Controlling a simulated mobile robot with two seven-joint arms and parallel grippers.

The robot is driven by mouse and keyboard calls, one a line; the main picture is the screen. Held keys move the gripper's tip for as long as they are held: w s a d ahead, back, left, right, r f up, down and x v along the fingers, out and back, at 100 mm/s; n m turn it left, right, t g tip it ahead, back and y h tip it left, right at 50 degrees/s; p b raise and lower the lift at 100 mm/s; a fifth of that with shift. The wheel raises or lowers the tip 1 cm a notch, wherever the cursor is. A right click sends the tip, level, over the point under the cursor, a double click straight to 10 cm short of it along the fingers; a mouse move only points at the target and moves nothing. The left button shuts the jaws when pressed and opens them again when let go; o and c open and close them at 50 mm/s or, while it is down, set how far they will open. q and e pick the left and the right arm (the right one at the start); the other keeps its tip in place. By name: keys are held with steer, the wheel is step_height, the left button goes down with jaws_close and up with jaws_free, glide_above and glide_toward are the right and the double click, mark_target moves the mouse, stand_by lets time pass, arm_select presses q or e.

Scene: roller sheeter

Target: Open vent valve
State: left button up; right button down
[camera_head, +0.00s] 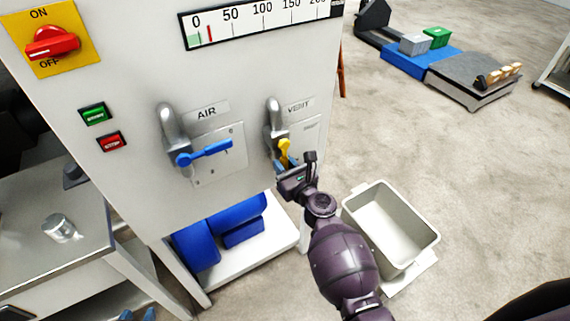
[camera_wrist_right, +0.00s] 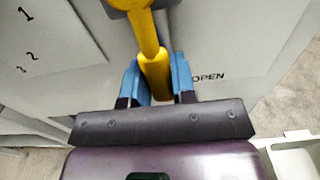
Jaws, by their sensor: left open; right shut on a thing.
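The vent valve has a yellow handle (camera_head: 284,151) under the VENT label (camera_head: 299,105) on the white machine panel. In the right wrist view the yellow handle (camera_wrist_right: 150,50) runs down from its pivot at the top, nearly upright with a slight tilt. My right gripper (camera_head: 286,168) is shut on the handle's lower end, with blue finger pads (camera_wrist_right: 157,80) on both sides. The word OPEN (camera_wrist_right: 208,77) is printed right of the handle. Two blue fingertips of my left gripper (camera_head: 137,315) show at the bottom edge, apart and empty, away from the valve.
The AIR valve's blue lever (camera_head: 204,153) sits level, left of the vent valve. A red rotary switch (camera_head: 52,43), green button (camera_head: 95,114) and red button (camera_head: 111,141) are further left. A grey bin (camera_head: 358,213) stands on the floor beside my right arm. A steel table (camera_head: 35,205) is at left.

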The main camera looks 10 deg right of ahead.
steer(key=c, duration=0.9)
jaws_free()
steer(key=shift+c, duration=0.2)
steer(key=shift+s, duration=0.15)
steer(key=v, duration=1)
steer(key=shift+s, duration=0.3)
steer(key=shift+d, duration=0.1)
